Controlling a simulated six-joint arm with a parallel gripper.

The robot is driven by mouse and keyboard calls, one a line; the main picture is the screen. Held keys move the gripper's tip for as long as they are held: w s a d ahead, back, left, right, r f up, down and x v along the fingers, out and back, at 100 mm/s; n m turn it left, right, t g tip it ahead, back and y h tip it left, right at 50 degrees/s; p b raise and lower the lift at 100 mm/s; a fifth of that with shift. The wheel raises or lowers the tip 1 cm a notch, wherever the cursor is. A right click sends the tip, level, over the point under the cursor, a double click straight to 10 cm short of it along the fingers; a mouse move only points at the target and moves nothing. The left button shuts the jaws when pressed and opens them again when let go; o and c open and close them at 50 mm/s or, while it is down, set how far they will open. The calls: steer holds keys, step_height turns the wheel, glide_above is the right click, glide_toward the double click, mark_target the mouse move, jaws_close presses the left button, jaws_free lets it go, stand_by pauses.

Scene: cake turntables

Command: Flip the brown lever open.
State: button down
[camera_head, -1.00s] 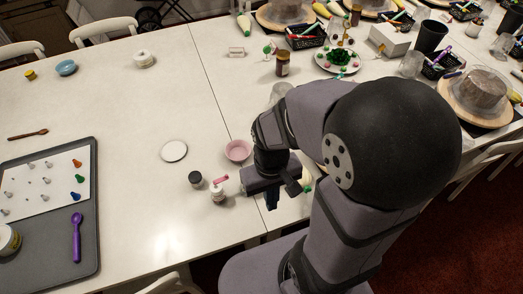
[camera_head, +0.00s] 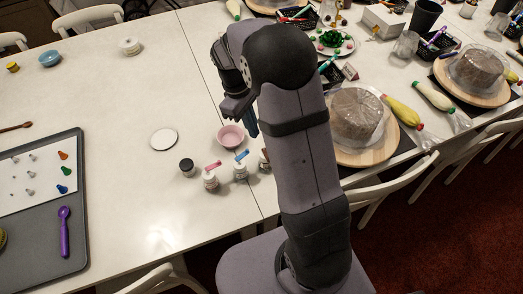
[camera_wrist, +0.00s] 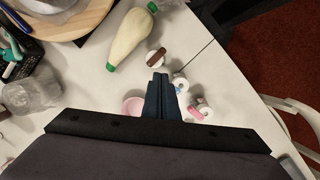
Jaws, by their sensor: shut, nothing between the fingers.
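The brown lever (camera_wrist: 156,57) sits on a small white jar (camera_wrist: 152,68) in the wrist view, just beyond my fingertips. In the head view my arm mostly hides this jar; only a strip of white (camera_head: 264,163) shows beside it. My gripper (camera_wrist: 158,77) is shut and empty, its tips pointing toward the brown-lever jar. It is above the table, and I cannot tell the exact gap. In the head view the gripper (camera_head: 252,126) is partly hidden by my arm. The lever crosses the jar top; its tilt is unclear.
A blue-lever jar (camera_head: 240,169) and a red-lever jar (camera_head: 211,181) stand close by, with a dark-lidded jar (camera_head: 187,167) and pink bowl (camera_head: 230,137). A pale piping bag (camera_wrist: 129,39) lies near the brown-lever jar. A cake turntable (camera_head: 365,155) is to the right.

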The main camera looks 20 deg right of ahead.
steer(key=shift+s+n, duration=0.35)
steer(key=shift+n, duration=0.45)
steer(key=shift+s+p+x, duration=0.2)
steer(key=shift+p+x, duration=1.2)
steer(key=shift+x, duration=3.6)
